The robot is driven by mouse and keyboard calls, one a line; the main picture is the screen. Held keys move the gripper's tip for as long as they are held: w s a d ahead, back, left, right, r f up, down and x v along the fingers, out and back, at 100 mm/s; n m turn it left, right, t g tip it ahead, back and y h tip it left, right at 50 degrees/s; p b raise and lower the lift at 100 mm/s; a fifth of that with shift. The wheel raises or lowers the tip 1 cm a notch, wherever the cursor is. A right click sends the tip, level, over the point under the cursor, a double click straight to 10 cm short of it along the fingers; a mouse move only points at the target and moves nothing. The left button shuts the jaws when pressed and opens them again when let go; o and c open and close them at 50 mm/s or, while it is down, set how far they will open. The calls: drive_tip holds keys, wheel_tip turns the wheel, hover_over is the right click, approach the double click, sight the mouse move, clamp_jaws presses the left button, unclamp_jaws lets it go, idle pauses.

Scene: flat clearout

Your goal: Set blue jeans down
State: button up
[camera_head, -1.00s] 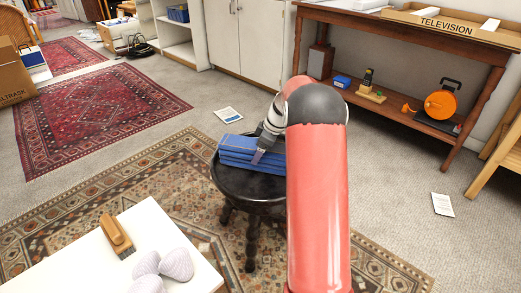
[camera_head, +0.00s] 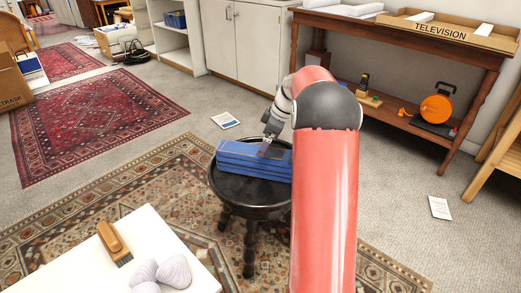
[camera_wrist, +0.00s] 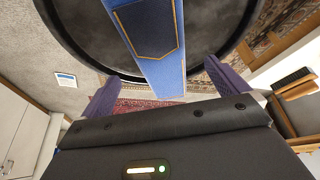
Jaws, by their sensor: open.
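The blue jeans (camera_head: 240,160) lie folded in a flat stack on a round dark stool (camera_head: 260,206). In the wrist view the jeans (camera_wrist: 158,70) show as a blue strip with orange stitching, and the stool top (camera_wrist: 85,25) is behind them. My gripper (camera_head: 268,146) is just above the far side of the jeans. In the wrist view my gripper (camera_wrist: 162,88) is open, with one purple finger on each side of the jeans and gaps between. My arm hides the right edge of the stool in the head view.
A white table (camera_head: 85,262) at front left holds a brush (camera_head: 114,243) and pale rounded objects (camera_head: 163,273). A wooden console (camera_head: 400,40) stands at the back right. Papers lie on the carpet (camera_head: 225,120). Open floor lies left of the stool.

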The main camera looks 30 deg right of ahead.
drive_tip(key=v, duration=0.3)
drive_tip(key=shift+s+r, duration=0.1)
drive_tip(key=shift+r, duration=0.2)
drive_tip(key=s+a+r+m+h, duration=0.2)
drive_tip(key=s+a+r+m, duration=0.2)
drive_tip(key=s+a+r, duration=0.8)
drive_tip(key=s+a+f+m+t, duration=0.1)
drive_tip(key=s+a+f+m, duration=0.1)
drive_tip(key=s, duration=0.8)
drive_tip(key=s+a+f+m+t+h, duration=0.1)
drive_tip(key=s+a+f+m, duration=0.2)
drive_tip(key=s+a, duration=0.3)
drive_tip(key=s, duration=0.5)
drive_tip(key=shift+a+f+m+t, duration=0.35)
drive_tip(key=shift+a+m+t, duration=0.05)
drive_tip(key=shift+r, duration=0.25)
